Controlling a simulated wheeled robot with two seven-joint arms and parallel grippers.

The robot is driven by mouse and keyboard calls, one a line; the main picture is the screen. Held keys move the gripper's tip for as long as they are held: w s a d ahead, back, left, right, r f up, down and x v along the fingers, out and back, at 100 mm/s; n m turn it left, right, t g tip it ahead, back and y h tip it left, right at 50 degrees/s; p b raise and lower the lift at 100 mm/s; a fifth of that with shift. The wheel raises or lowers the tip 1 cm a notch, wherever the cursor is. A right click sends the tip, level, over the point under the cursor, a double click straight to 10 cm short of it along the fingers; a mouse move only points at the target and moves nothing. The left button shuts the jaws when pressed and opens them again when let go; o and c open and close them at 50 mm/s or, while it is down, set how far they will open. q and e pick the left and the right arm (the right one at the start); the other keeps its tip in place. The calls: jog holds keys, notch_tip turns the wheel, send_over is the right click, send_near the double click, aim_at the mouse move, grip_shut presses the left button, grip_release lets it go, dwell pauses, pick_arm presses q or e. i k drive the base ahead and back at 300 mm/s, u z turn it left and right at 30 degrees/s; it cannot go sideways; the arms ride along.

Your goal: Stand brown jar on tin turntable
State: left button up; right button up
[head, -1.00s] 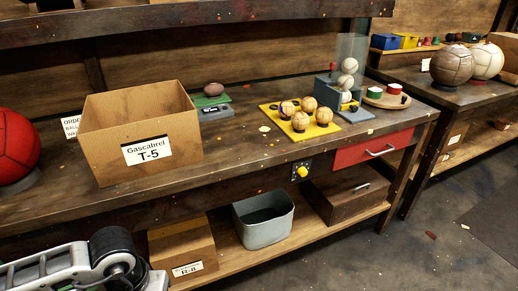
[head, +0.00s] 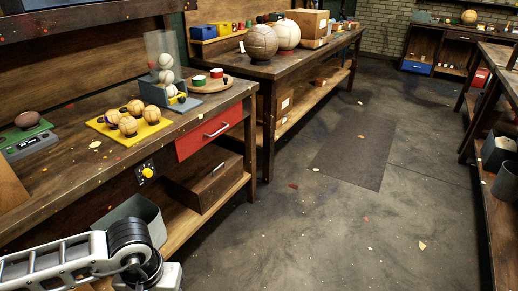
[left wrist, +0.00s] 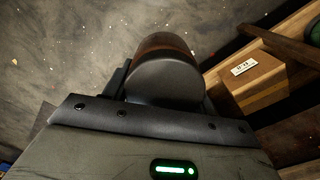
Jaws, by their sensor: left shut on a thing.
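The brown jar (left wrist: 166,48) is in my left gripper (left wrist: 164,78) in the left wrist view, with its dark grey end towards the camera. The gripper is shut on it, and the floor shows behind it. Most of the jar's brown side is hidden. In the head view my left arm comes in at the lower left, but its gripper and the jar do not show. A round wooden turntable (head: 228,86) stands on the near bench's far right end, bearing a red tin (head: 198,80) and a green tin (head: 216,73). My right gripper is not in view.
A grey ball stand (head: 192,101) is left of the turntable, beside a yellow tray (head: 105,127) with several small balls. A second bench (head: 262,70) with large balls stands beyond. The floor with a dark mat (head: 355,150) is open to the right.

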aim_at(215, 82)
jog(key=z, duration=0.95)
jog(key=i, duration=1.85)
jog(key=u, duration=0.5)
jog(key=i, duration=1.3)
jog(key=u, duration=1.1)
